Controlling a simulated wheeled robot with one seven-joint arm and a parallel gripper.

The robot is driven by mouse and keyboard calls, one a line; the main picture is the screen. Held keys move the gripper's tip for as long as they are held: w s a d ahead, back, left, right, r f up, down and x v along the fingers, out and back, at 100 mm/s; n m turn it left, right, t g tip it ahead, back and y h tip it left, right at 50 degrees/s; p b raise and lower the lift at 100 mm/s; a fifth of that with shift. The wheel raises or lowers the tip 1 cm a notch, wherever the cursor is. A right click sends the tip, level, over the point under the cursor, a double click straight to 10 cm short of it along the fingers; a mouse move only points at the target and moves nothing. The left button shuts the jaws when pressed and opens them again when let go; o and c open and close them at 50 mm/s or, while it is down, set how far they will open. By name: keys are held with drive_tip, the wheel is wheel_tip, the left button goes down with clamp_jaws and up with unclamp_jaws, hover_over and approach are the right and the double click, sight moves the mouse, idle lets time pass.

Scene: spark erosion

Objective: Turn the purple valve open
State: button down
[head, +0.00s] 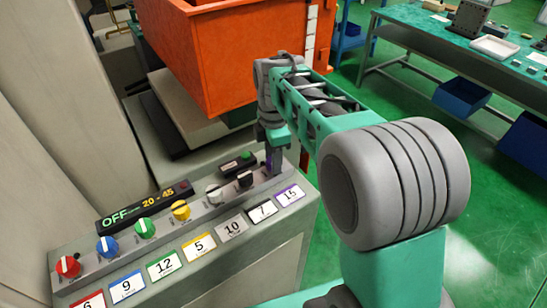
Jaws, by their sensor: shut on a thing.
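The purple valve (276,161) is the last knob at the right end of a row on the control panel (225,205). Only a sliver of purple shows; my gripper hides most of it and how far it is turned. My gripper (272,166) points down over that place, its fingers shut on the valve. A purple-edged label reading 15 (290,195) lies in front of it. A dark display (145,207) behind the row reads OFF and 20-45.
A black knob (244,179) and a white knob (213,194) stand close left of my gripper, with more coloured knobs beyond. A small box with a green button (237,163) is just behind. An orange tank (240,55) rises behind the panel.

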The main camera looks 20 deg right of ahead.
drive_tip(key=n, duration=0.4)
drive_tip(key=shift+n, duration=2)
drive_tip(key=c, duration=0.9)
unclamp_jaws()
wheel_tip(320, 180, up, 8)
drive_tip(key=shift+f+b, duration=0.1)
drive_tip(key=shift+b, duration=0.3)
